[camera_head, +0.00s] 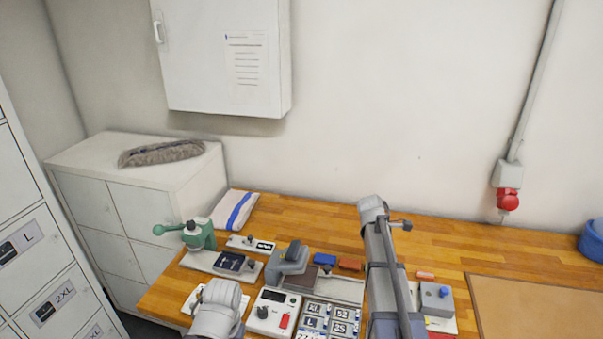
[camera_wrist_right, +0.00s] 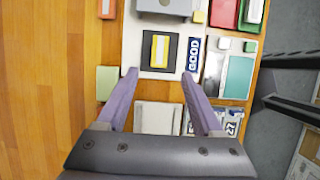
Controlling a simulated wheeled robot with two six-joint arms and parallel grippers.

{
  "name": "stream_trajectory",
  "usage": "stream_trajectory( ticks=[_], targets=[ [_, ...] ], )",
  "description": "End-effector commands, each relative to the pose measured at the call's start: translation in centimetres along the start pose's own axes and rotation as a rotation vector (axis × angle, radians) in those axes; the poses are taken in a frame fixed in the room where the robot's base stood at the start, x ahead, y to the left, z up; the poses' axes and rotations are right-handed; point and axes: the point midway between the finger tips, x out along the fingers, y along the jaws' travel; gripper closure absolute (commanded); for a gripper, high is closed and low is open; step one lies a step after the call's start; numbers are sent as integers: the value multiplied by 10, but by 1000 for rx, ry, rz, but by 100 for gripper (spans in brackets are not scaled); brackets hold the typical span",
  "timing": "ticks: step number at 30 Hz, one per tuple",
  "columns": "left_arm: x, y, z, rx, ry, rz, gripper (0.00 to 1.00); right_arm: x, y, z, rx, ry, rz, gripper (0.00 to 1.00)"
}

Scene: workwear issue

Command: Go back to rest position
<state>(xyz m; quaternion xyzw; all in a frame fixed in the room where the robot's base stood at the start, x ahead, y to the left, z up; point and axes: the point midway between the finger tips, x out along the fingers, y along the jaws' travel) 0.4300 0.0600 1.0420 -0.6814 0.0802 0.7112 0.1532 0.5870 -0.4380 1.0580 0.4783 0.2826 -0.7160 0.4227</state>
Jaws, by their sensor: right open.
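My right gripper (camera_wrist_right: 160,80) is open in the right wrist view, with its two purple fingers apart and nothing held between them. Past the fingertips is a dark square pad (camera_wrist_right: 147,64) with a yellow and white piece (camera_wrist_right: 160,48) on it. A blue label reading GOOD (camera_wrist_right: 194,54) is beside the pad. In the head view my right arm rises over the workbench (camera_head: 320,228); its jaws cannot be made out there. A part of my left arm shows at the bottom left, and its gripper is not visible.
A green press (camera_head: 200,236), a grey device (camera_head: 288,260), a white control box (camera_head: 272,312) and size tiles (camera_head: 328,318) crowd the bench's left half. A folded white and blue cloth (camera_head: 233,209) lies behind. A brown board (camera_head: 540,305) and blue container (camera_head: 592,240) are right.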

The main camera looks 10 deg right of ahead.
Motion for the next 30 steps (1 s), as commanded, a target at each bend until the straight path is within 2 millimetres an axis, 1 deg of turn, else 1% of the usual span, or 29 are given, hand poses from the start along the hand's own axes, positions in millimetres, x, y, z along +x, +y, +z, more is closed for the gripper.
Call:
stream_trajectory(
  ticks=[8,24,27,30],
  targets=[
    [27,3,-2,0,0,0,0,29,0,-2,0,0,0,32],
    [94,9,-6,-2,0,0,0,102,0,-2,1,0,0,32],
    [103,10,-6,-2,0,0,0,112,0,-2,1,0,0,32],
    [108,10,-6,-1,0,0,0,117,0,-1,1,0,0,32]
  ],
)
